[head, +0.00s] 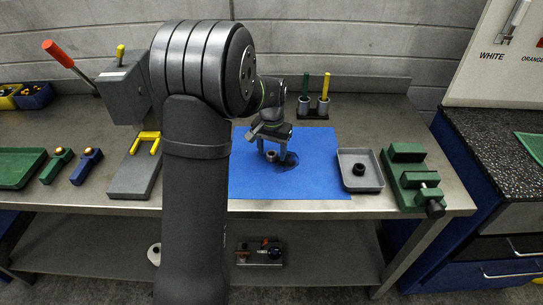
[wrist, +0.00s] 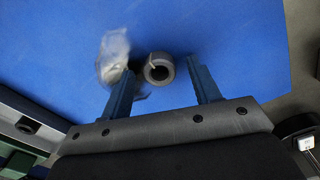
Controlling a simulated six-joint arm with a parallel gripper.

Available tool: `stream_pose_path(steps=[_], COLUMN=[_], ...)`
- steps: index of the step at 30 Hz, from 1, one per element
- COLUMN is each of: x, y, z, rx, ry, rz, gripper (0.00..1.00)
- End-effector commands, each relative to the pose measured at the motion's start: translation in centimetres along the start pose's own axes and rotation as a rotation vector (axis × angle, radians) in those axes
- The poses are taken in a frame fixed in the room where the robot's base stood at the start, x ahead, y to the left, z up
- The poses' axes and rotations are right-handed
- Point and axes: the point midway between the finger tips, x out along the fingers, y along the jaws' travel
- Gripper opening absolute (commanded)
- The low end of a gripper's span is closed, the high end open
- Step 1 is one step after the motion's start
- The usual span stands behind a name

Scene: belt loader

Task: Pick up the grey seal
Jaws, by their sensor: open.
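The grey seal (head: 271,153), a short ring with a dark hole, is on the blue mat (head: 315,180). In the wrist view the seal (wrist: 168,75) shows between the fingertips, nearer the left finger. My gripper (wrist: 162,72) is open and empty, with a visible gap on the right of the seal. In the head view my gripper (head: 275,151) is low over the mat at the seal. I cannot tell exactly how high the fingertips are above the mat.
A blurred, pale translucent item (wrist: 114,50) lies close beside the seal, by the left fingertip. A grey tray (head: 345,158) holding a dark ring (head: 358,169) stands right of the mat. A green fixture (head: 407,176) is farther right.

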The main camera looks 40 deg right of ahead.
Motion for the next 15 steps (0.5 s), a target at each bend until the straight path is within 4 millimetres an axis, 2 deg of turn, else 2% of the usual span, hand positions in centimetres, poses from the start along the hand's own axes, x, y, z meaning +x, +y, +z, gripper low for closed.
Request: stream_pose_path(steps=[8,15], x=[0.30,0.28], y=[0.00,0.00], z=[0.00,0.00], rx=[0.000,0.001], ry=[0.001,0.001], rz=[0.000,0.000], gripper=[0.55,0.09])
